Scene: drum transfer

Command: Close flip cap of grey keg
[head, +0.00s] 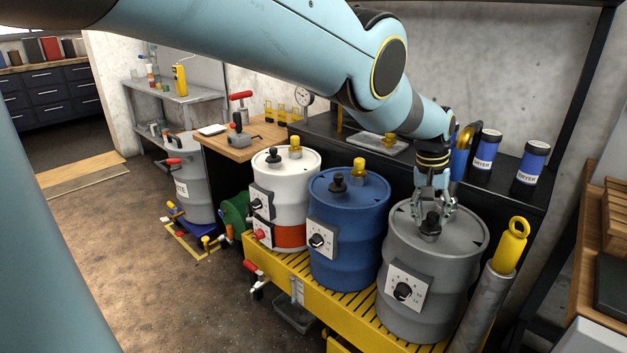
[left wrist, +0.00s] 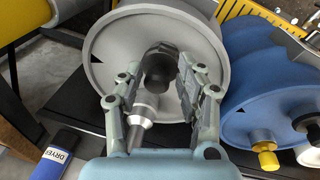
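The grey keg (head: 437,285) stands at the right end of the yellow rack, with a dial plate on its front. A black fitting (head: 431,222) stands on its lid. My left gripper (head: 433,208) points down over this lid. In the left wrist view, its two fingers (left wrist: 160,78) are apart, one on each side of the black fitting (left wrist: 158,68). The right-hand finger is close to the fitting; I cannot tell if it touches. A light grey metal spout-like part (left wrist: 146,108) shows between the fingers. I cannot tell which part is the flip cap. My right gripper is not in view.
A blue keg (head: 347,235) with a yellow cap stands just left of the grey keg, then a white and orange keg (head: 285,205). A grey cylinder with a yellow handle (head: 512,245) leans close on the right. A black shelf with blue dryer cans (head: 532,165) stands behind.

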